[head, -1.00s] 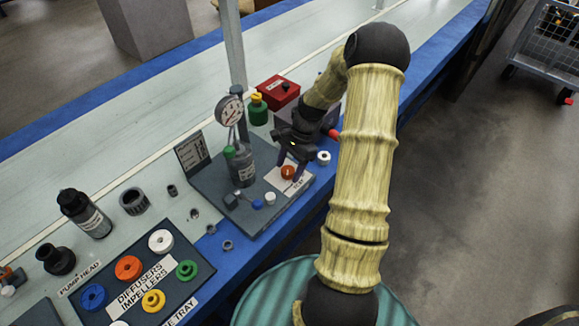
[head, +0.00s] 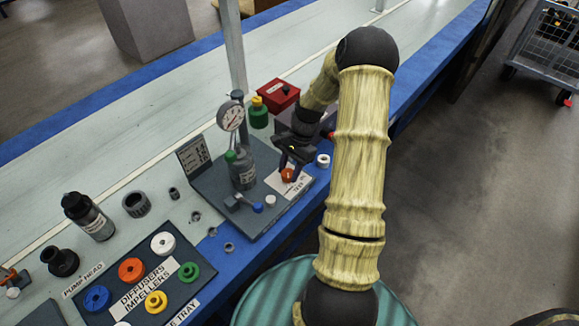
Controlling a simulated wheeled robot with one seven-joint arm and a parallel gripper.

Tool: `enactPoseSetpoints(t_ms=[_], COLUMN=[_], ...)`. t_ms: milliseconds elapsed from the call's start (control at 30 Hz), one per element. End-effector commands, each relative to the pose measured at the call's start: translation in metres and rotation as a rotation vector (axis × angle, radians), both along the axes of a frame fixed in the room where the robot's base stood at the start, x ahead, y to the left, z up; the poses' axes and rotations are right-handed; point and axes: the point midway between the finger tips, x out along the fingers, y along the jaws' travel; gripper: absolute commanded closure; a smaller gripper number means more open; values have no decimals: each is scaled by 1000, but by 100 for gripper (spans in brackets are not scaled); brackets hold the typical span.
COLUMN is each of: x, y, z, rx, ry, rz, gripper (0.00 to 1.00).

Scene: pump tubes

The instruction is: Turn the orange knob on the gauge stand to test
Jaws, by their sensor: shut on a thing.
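The orange knob (head: 288,175) sits on a white label plate (head: 289,184) at the right of the grey gauge stand (head: 262,218). The round dial gauge (head: 231,117) stands upright behind it, with a grey bottle-like body (head: 242,169) below. My gripper (head: 289,167) reaches down from behind the knob, with its fingers closed around it. The fingers partly hide the knob and the label, so I cannot read which mark the knob points to.
A red box (head: 277,95) and a green bottle with a yellow cap (head: 258,112) stand behind the stand. A white ring (head: 323,160) lies to its right. A tray of colored discs (head: 190,300) and a dark bottle (head: 88,216) are at left.

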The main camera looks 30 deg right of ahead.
Motion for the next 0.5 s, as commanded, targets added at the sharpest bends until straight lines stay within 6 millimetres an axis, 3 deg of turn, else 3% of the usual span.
enactPoseSetpoints(t_ms=[500], x=[3], y=[1], z=[4], rx=[-2], ry=[0], rz=[450], gripper=[85])
